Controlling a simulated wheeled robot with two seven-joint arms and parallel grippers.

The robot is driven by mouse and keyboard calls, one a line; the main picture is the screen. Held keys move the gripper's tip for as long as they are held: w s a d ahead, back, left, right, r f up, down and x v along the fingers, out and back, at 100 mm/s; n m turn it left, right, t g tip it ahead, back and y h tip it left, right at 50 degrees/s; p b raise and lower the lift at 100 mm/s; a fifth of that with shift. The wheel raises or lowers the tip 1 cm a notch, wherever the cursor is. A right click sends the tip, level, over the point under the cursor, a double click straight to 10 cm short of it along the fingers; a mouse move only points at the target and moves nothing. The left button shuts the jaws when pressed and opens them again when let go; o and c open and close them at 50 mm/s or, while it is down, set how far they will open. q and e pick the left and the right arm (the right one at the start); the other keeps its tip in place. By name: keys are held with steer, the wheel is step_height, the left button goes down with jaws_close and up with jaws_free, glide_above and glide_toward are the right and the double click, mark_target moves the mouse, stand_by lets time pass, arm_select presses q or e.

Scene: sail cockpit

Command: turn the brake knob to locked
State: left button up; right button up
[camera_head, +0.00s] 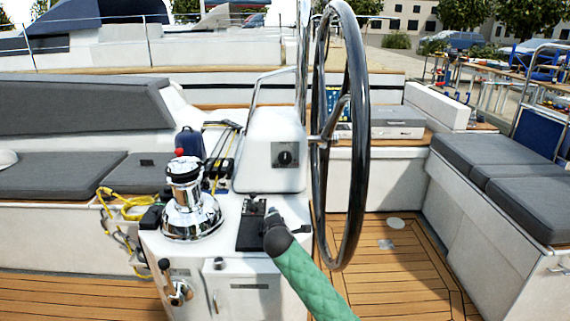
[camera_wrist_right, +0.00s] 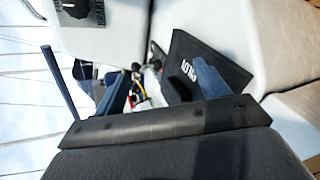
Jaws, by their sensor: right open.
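The brake knob (camera_head: 286,158) is a dark round knob on a grey square panel on the white steering pedestal. Its pointer direction is too small to tell. In the right wrist view, the knob panel with its brake lettering (camera_wrist_right: 97,12) is cut off at the top edge, and the knob is only partly visible. My right gripper (camera_wrist_right: 121,58) is open and empty, its two blue fingers wide apart, away from the knob. In the head view my green right arm reaches up from the bottom, its dark wrist below the knob. My left gripper is not in view.
The large black steering wheel (camera_head: 357,130) stands just right of the knob. A chrome winch (camera_head: 190,205) stands to the left, with yellow rope (camera_head: 125,203) beside it. A black lever plate (camera_head: 250,228) lies below the knob. Grey cushioned benches (camera_head: 490,160) flank the cockpit.

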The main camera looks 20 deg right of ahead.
steer(key=w+d+r+n+t+h, duration=0.1)
steer(key=w+d+r+n, duration=0.1)
steer(key=w+r+n, duration=0.3)
steer(key=w+d+n+t, duration=0.2)
steer(key=w+d, duration=0.1)
steer(key=w, duration=0.3)
steer(key=n+t+b, duration=0.1)
steer(key=n, duration=0.5)
glide_toward(285, 160)
steer(key=w, duration=0.2)
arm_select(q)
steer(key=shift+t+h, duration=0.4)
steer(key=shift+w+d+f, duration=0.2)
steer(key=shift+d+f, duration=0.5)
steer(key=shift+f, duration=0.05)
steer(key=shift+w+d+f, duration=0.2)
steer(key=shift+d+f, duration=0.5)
arm_select(e)
steer(key=shift+h, duration=0.4)
steer(key=shift+x, duration=3.95)
steer(key=shift+d, duration=0.1)
steer(key=c, duration=1)
